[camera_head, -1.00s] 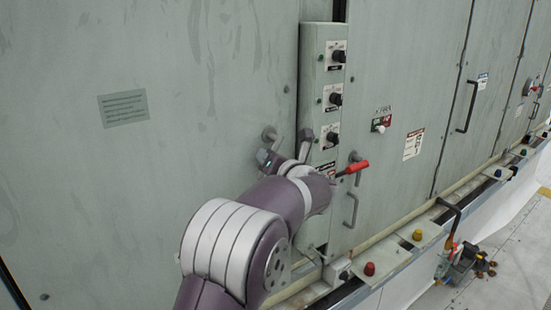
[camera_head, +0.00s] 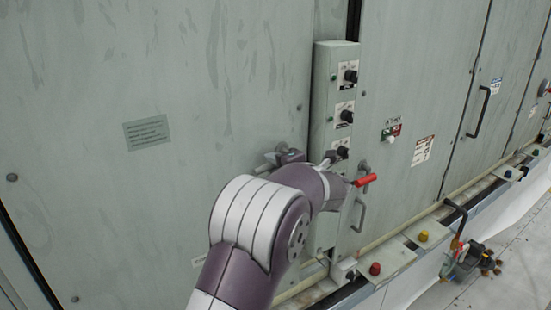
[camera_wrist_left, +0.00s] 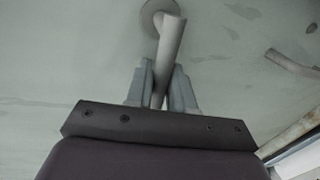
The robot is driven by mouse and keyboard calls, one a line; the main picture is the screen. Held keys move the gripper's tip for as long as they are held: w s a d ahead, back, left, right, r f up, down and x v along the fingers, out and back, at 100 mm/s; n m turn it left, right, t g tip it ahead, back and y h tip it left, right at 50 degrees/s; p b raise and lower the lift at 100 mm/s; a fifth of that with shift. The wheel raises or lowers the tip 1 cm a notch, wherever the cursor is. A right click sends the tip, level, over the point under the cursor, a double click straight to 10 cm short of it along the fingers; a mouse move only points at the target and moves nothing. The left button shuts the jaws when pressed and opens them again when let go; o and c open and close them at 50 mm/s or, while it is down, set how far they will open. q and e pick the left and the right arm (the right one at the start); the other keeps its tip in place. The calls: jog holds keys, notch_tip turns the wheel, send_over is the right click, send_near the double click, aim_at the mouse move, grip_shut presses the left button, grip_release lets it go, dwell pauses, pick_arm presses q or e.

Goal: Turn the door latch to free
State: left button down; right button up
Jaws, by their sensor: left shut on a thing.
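In the left wrist view a grey latch handle (camera_wrist_left: 171,42) comes out from a round boss (camera_wrist_left: 152,13) on the pale green panel. My left gripper (camera_wrist_left: 157,85) is shut on this bar, one finger on each side of it. In the head view my left gripper (camera_head: 277,160) is at the panel, left of the switch box, and my own wrist partly hides it and the latch. How far the latch is turned I cannot tell. A red-gripped lever (camera_head: 364,180) sits on the door right of the box. My right gripper is out of view.
A narrow switch box (camera_head: 322,85) with black knobs stands close right of my gripper. A pull handle (camera_head: 359,214) is below the red lever. A ledge with coloured caps, one red (camera_head: 375,269), runs along the bottom.

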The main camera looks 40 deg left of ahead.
pick_arm(q)
jog(key=shift+r+m+p, duration=0.3)
jog(key=shift+m+p, duration=0.15)
jog(key=shift+m, duration=0.05)
jog(key=c, duration=1.1)
grip_release()
jog(key=shift+d, duration=0.1)
jog(key=b+v, duration=0.5)
jog(key=v, duration=0.7)
jog(key=shift+w+d, duration=0.1)
jog(key=shift+d, duration=0.15)
